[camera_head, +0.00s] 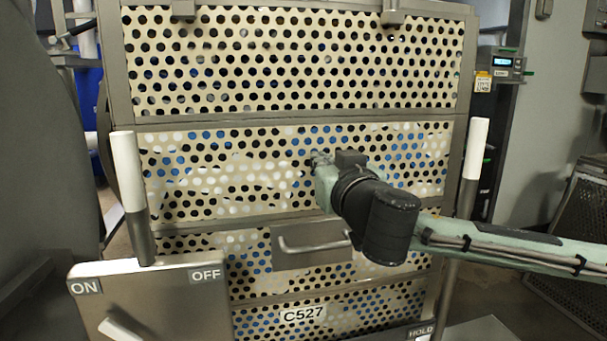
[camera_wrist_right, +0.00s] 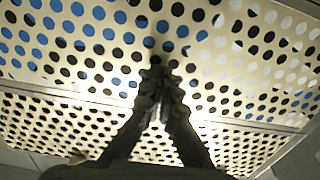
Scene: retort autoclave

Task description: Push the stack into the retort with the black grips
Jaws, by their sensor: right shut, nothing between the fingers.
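The stack (camera_head: 290,118) is a tall set of cream perforated panels in grey frames, labelled C527, filling the middle of the head view. White and blue shapes show through its lower holes. Upright posts stand at its sides, with a white left grip (camera_head: 127,170) and a white right grip (camera_head: 475,148); I see no black grips. My right gripper (camera_head: 322,160) is shut and empty in front of the panel, between the posts. In the right wrist view its fingertips (camera_wrist_right: 157,68) point at the perforated face (camera_wrist_right: 100,45); contact cannot be told. My left gripper is out of view.
A grey plate marked ON and OFF (camera_head: 150,300) stands at the front left, with a HOLD label at the lower right. A drawer-like handle (camera_head: 310,245) sits below my right gripper. A small display box (camera_head: 503,62) is at the right. Dark curved metal fills the left edge.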

